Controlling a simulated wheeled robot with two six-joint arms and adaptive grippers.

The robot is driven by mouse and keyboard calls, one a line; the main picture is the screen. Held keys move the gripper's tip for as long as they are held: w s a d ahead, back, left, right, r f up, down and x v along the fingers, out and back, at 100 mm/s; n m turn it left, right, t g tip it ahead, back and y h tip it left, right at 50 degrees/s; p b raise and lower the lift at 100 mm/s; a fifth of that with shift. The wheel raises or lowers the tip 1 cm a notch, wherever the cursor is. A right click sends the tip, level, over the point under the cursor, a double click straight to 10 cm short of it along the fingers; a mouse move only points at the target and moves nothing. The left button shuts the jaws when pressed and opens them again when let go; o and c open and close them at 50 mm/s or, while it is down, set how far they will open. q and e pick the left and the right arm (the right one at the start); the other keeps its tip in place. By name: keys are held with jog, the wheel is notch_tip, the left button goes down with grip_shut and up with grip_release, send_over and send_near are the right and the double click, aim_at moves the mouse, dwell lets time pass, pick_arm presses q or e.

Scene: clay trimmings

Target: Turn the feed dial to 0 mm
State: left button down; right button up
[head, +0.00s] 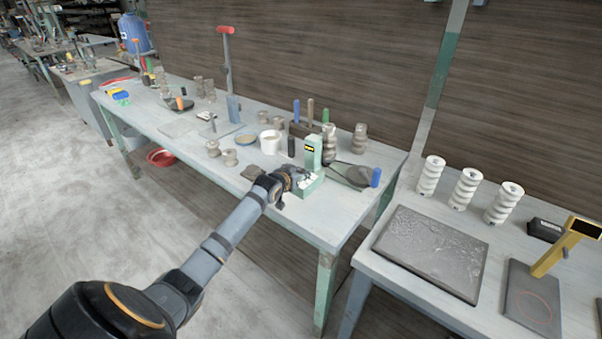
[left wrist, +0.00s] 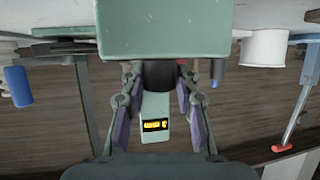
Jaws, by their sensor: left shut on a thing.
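A small pale-green machine (head: 314,158) stands near the front edge of the workbench, with an upright column and a low base. Its yellow-lit display (left wrist: 156,125) appears upside down in the left wrist view; it seems to show a digit and "mm", but I cannot read the digit surely. The dark round feed dial (left wrist: 158,76) sits against the green body, between my fingers. My left gripper (head: 284,184) is at the machine's front, and its two fingers (left wrist: 158,84) are shut on the dial from both sides. In the head view the gripper hides the dial. My right gripper is not in view.
The workbench (head: 325,220) also holds a white mug (head: 270,142), clay pieces and handled tools near the machine. A second table (head: 385,272) with a grey slab stands to the right.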

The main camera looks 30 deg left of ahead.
pick_arm(q)
jog(key=y+p, duration=0.1)
jog(key=n+p, duration=0.1)
jog(key=p, duration=0.1)
jog(key=shift+d+r+n+y, duration=0.15)
jog(key=shift+r+n+y, duration=0.15)
jog(key=shift+y, duration=0.1)
jog(key=shift+f+n+g+y, duration=0.3)
jog(key=shift+y, duration=0.1)
jog(key=shift+f+n+y, duration=0.15)
jog(key=shift+n+y, duration=0.15)
jog(key=shift+n, duration=0.1)
jog(key=shift+f+n+g+y+b, duration=0.15)
jog(key=shift+n+g+y+b, duration=0.15)
jog(key=shift+n+y+b, duration=0.15)
jog(key=shift+n+g+y+b, duration=0.3)
jog(key=shift+n+y+b, duration=0.05)
jog(key=shift+y+b, duration=0.1)
jog(key=shift+r, duration=0.25)
jog(key=c, duration=1)
grip_release()
